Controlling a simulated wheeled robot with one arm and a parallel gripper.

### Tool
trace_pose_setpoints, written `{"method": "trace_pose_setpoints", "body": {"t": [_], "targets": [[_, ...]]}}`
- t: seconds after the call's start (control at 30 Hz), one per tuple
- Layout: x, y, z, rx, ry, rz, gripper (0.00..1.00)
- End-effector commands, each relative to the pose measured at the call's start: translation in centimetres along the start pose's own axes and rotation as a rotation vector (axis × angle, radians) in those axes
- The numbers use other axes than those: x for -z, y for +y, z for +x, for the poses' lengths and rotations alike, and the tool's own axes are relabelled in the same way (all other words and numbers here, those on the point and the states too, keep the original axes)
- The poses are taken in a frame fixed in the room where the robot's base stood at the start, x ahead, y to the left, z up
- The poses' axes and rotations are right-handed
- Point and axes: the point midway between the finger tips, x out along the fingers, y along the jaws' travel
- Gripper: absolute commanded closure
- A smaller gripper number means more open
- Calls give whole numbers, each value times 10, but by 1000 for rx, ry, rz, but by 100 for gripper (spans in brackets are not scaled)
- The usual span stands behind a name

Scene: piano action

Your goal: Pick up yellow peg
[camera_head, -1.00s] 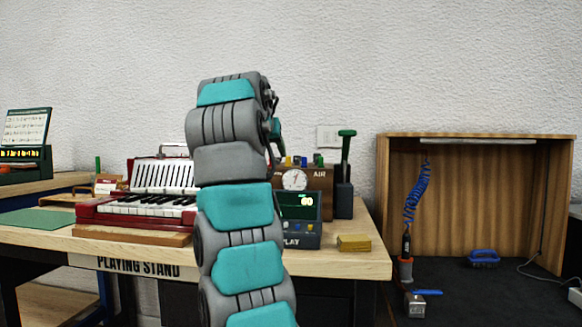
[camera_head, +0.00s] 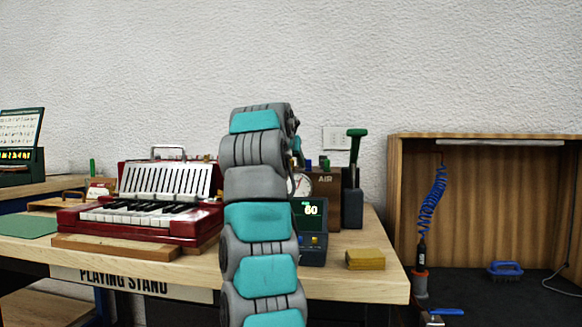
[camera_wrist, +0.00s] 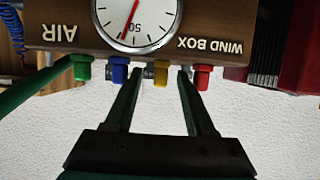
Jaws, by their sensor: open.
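The yellow peg (camera_wrist: 160,73) is in the wrist view, in the row of pegs on the wooden wind box (camera_wrist: 225,20); that view is upside down. My gripper (camera_wrist: 159,72) is open, with its two dark fingers pointing at the box. The yellow peg shows in the gap between the fingertips, nearer the middle. I cannot tell whether the tips are at its depth. The blue peg (camera_wrist: 118,72) and the red peg (camera_wrist: 202,77) lie just outside the fingers. In the head view my arm hides the gripper and the yellow peg.
A green peg (camera_wrist: 81,68) sits beside the blue one. A round gauge (camera_wrist: 137,20) is on the box front. In the head view, a red keyboard instrument (camera_head: 140,210) is left of my arm; a display unit (camera_head: 312,232) and yellow block (camera_head: 365,259) are right of it.

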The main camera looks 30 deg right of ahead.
Motion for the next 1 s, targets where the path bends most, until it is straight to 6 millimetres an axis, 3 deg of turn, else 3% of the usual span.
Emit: {"method": "trace_pose_setpoints", "body": {"t": [0.1,0.3,0.8,1.0], "targets": [[-1,-1,11,1,-4,-2,45],[0,-1,12,1,-2,-1,45],[0,-1,12,1,-1,-1,100],[0,-1,12,1,-1,-1,100]]}}
